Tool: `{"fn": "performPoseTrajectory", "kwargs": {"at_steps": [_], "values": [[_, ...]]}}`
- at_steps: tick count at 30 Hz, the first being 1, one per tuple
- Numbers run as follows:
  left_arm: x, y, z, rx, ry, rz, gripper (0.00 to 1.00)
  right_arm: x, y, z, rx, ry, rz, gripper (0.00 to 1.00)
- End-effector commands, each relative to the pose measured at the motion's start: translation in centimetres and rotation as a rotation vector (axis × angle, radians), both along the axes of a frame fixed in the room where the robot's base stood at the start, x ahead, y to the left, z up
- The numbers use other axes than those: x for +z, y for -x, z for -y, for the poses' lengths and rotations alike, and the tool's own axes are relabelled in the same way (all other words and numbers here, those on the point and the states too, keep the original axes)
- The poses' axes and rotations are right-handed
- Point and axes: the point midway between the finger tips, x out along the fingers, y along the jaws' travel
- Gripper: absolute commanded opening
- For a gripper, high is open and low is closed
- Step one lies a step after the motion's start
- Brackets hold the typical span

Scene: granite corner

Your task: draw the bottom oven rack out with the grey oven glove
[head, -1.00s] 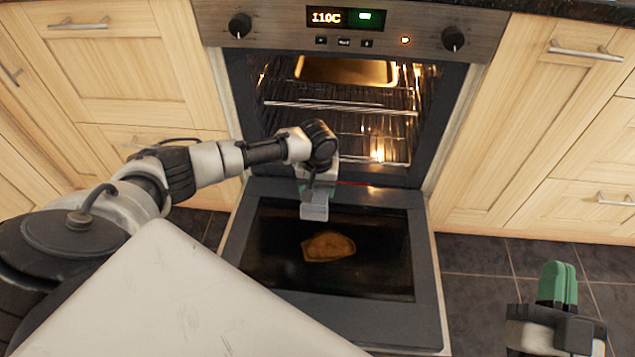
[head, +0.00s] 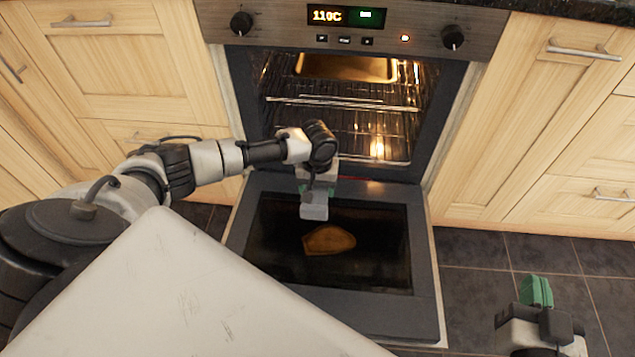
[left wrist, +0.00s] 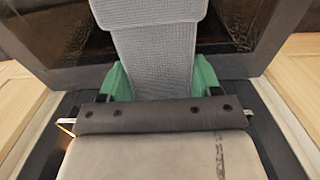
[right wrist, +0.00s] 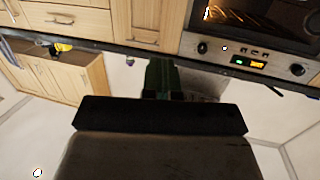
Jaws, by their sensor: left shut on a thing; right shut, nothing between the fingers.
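The oven's bottom rack (head: 392,161) is low inside the lit oven, its front rail partly hidden behind my left arm. My left gripper (head: 316,187) is in front of the oven opening, above the lowered door. It is shut on the grey oven glove (head: 314,210), which also shows in the left wrist view (left wrist: 150,50) as ribbed grey cloth between the green fingers (left wrist: 160,80). The glove looks apart from the rack. My right gripper (head: 537,291) is shut and empty over the floor at the lower right; its green fingers show in the right wrist view (right wrist: 160,78).
The oven door (head: 400,318) is lowered, with a brown flat patch (head: 328,240) showing on its glass. A higher rack (head: 330,102) and a tray (head: 348,68) are inside the oven. Wooden cabinets (head: 150,70) flank it. Tiled floor (head: 480,262) is free at the right.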

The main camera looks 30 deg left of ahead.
Motion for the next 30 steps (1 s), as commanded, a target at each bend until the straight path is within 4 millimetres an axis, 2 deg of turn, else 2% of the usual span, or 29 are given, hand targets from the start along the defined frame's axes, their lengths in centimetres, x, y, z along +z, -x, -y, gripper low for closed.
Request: {"fn": "performPoseTrajectory", "kwargs": {"at_steps": [14, 30], "values": [[0.1, 1.2, 0.6, -0.002, 0.000, -0.001, 0.35, -3.7, 1.9, 1.2, -0.020, 0.078, -0.319, 0.00], [0.1, 2.4, 1.2, -0.002, 0.000, -0.001, 0.35, -6.8, 5.5, 2.8, -0.044, 0.154, -0.654, 0.00]]}}
